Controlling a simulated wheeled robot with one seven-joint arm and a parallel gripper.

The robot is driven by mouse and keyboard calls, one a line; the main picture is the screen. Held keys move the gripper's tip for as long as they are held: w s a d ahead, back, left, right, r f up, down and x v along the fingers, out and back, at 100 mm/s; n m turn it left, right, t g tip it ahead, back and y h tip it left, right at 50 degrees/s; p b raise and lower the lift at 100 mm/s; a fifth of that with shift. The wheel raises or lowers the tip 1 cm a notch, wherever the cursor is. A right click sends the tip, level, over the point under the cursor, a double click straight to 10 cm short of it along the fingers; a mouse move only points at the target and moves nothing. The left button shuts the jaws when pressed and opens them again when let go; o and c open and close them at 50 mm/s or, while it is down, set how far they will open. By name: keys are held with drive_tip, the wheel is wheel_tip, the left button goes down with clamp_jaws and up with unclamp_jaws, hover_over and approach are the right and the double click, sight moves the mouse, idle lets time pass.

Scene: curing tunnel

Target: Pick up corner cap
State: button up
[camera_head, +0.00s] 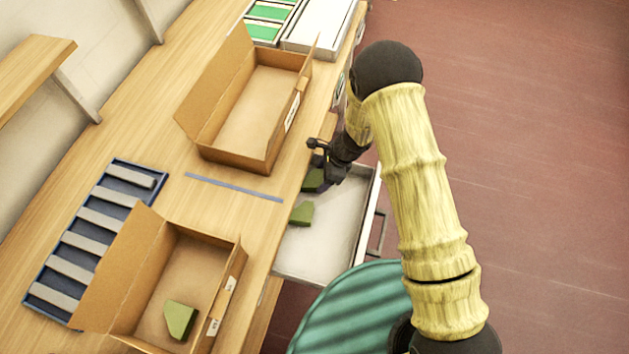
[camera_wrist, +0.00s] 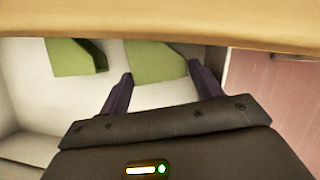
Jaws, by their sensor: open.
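Two green corner caps lie in the open white drawer under the bench: one cap (camera_head: 302,214) is nearer the front, and the other cap (camera_head: 312,181) is partly hidden by my gripper. In the wrist view one cap (camera_wrist: 72,57) is at upper left and another cap (camera_wrist: 155,62) shows just beyond and between my fingertips. My gripper (camera_wrist: 160,74) is open, with its fingers apart and nothing held. A third green corner cap (camera_head: 180,319) lies in the nearer cardboard box (camera_head: 160,285).
The bench edge (camera_wrist: 150,22) crosses the top of the wrist view, overhanging the drawer (camera_head: 335,250). A second open cardboard box (camera_head: 255,110) looks empty. A blue tray (camera_head: 118,160) holds several grey strips. A blue strip (camera_head: 235,187) lies between the boxes. The red floor at right is clear.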

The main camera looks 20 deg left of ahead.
idle(0.5)
drive_tip(key=c, duration=0.6)
drive_tip(key=shift+r, duration=0.1)
